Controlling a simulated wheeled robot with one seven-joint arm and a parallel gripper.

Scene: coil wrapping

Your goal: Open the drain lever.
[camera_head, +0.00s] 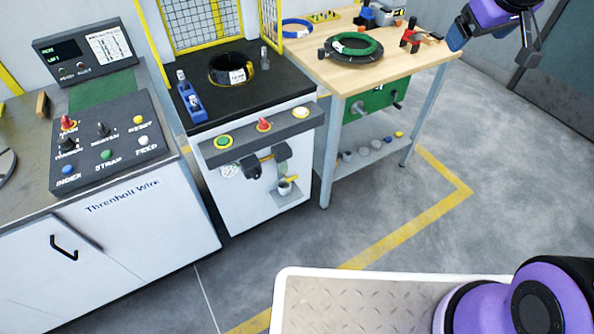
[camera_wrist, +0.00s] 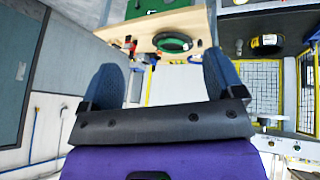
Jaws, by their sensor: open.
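A small yellow lever (camera_head: 290,179) sits low on the front of the white wrapping machine, just above a small cup on a ledge. It looks like the drain lever, and its exact position is too small to tell. My gripper shows in the wrist view (camera_wrist: 163,80) with its two blue-grey fingers wide apart and nothing between them. In the head view my gripper is at the top right, above the right end of the wooden bench, far from the lever. The lever cannot be made out in the wrist view.
A control desk (camera_head: 115,140) stands left. The wooden bench (camera_head: 395,66) holds a green coil (camera_head: 354,45).

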